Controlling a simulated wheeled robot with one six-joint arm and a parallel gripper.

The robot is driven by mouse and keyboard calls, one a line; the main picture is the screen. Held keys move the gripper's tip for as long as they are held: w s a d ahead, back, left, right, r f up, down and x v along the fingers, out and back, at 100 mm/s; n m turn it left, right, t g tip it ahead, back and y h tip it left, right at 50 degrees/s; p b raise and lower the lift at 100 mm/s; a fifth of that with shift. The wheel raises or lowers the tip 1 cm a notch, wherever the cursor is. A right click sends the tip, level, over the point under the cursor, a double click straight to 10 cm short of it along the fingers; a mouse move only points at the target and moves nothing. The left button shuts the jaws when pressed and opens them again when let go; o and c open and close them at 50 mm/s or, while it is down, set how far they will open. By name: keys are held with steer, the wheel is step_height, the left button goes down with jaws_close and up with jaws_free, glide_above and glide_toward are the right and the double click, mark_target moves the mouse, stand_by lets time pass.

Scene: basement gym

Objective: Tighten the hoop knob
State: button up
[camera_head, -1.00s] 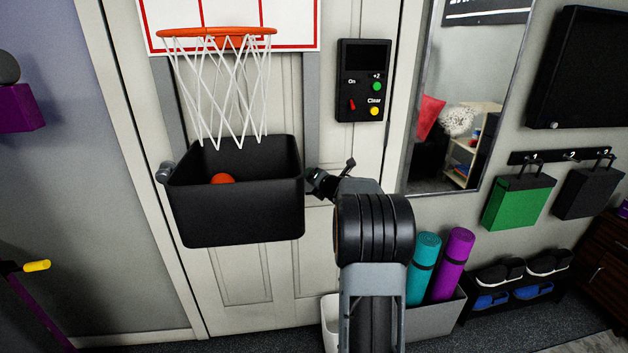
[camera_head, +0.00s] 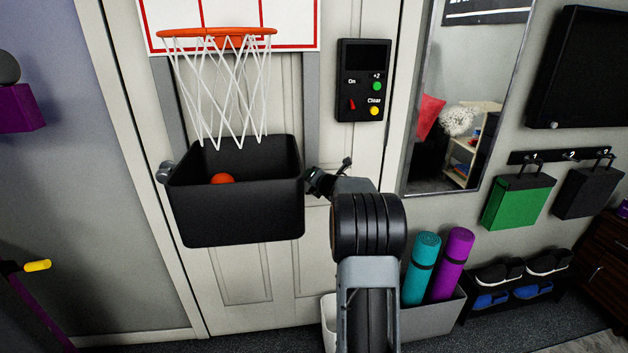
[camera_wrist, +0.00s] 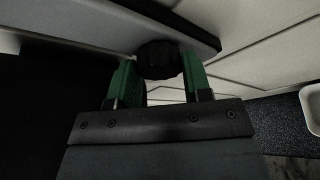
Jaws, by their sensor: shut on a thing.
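The hoop (camera_head: 216,31) is an orange rim with a white net, mounted on a white board with red lines on the door. A black, round, ridged knob (camera_wrist: 158,59) sits against the edge of a grey bar in the wrist view. My gripper (camera_wrist: 158,72) has its green fingers on either side of this knob and is shut on it. In the head view my gripper (camera_head: 316,180) is at the right wall of the black bin, below the right grey strut (camera_head: 312,105). The knob cannot be made out there.
The black bin (camera_head: 236,215) with an orange ball (camera_head: 222,179) hangs below the net, close left of my gripper. A scoreboard (camera_head: 363,80) is above right. Rolled mats (camera_head: 422,268) stand in a grey box lower right. A mirror (camera_head: 465,95) hangs at right.

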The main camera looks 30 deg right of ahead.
steer(key=shift+c, duration=1)
steer(key=shift+f+m+t+h+b, duration=0.15)
steer(key=shift+m+t+b, duration=0.9)
steer(key=shift+m+b, duration=1.4)
steer(key=shift+f+m+t+h+b, duration=0.1)
steer(key=shift+m+t+b, duration=1.25)
steer(key=shift+m, duration=1.8)
steer(key=shift+f+m+t+h+b, duration=0.15)
steer(key=shift+m+t+b, duration=0.55)
steer(key=shift+m+b, duration=1.95)
steer(key=shift+r+m, duration=0.15)
steer(key=shift+m, duration=0.3)
steer(key=o, duration=0.9)
